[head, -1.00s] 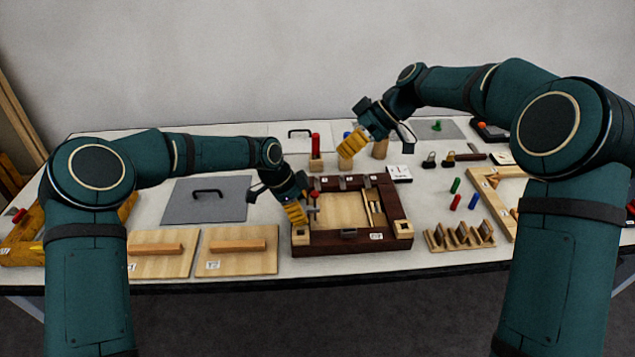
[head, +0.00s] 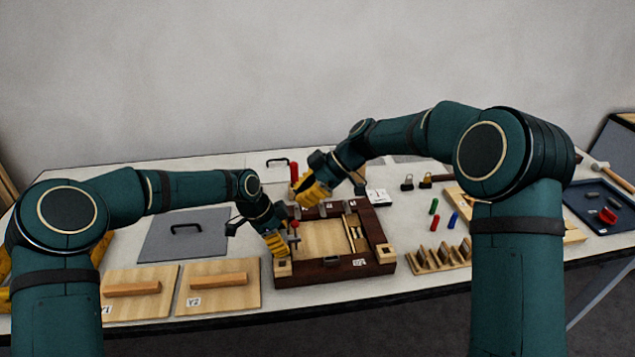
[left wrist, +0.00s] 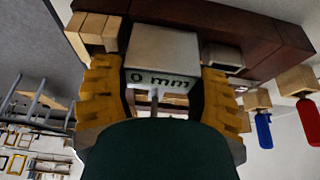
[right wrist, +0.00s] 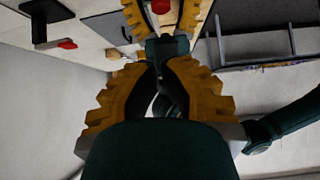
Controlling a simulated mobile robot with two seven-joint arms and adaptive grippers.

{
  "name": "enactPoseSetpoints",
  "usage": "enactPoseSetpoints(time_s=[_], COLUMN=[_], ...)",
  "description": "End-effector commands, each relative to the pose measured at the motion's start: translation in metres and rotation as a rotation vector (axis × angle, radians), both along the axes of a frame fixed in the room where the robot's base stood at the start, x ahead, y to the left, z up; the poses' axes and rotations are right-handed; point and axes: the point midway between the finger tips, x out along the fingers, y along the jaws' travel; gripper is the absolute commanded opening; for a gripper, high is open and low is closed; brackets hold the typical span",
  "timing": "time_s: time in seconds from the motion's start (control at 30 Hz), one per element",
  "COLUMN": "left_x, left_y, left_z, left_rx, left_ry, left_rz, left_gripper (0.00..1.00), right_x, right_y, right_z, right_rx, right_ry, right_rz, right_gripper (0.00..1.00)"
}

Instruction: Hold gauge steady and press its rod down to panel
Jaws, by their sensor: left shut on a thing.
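My left gripper (head: 277,244) is shut on the gauge at the left edge of the dark wooden frame (head: 340,271). In the left wrist view the gauge (left wrist: 160,48) is a pale block marked "0 mm", with yellow fingers on both sides and a thin grey rod below the label. Its red knob (head: 294,224) shows above the frame; it also shows in the right wrist view (right wrist: 160,6). The light wooden panel (head: 325,238) lies inside the frame. My right gripper (head: 310,191) hangs above and behind the gauge, apart from it. Its fingertips look close together, overlapping my left gripper in view.
A grey handled plate (head: 185,238) and two handled wooden boards (head: 220,287) lie to the left. A slotted wooden rack (head: 440,256) and coloured pegs (head: 434,206) are to the right.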

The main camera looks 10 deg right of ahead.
Motion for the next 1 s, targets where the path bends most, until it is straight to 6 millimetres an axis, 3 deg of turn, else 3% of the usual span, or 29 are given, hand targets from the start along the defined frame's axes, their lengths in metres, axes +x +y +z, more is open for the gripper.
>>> enactPoseSetpoints(time_s=[0.1,0.33,0.87,1.0], left_x=[0.000,0.000,0.000,0.000], left_y=[0.000,0.000,0.000,0.000], left_z=[0.000,0.000,0.000,0.000], left_rx=[0.000,0.000,0.000,0.000], left_ry=[0.000,0.000,-0.001,-0.001], left_rz=[0.000,0.000,0.000,0.000], left_gripper=[0.22,0.22,0.22,0.22], right_x=[-0.001,0.000,0.000,0.000], right_y=[0.017,0.016,0.016,0.015], right_z=[-0.016,-0.046,-0.055,-0.071], right_rx=[-0.001,-0.001,-0.001,-0.001], right_ry=[0.003,0.004,0.001,0.006], right_rz=[0.002,-0.001,-0.001,-0.001], right_gripper=[0.00,0.00,0.00,0.00])
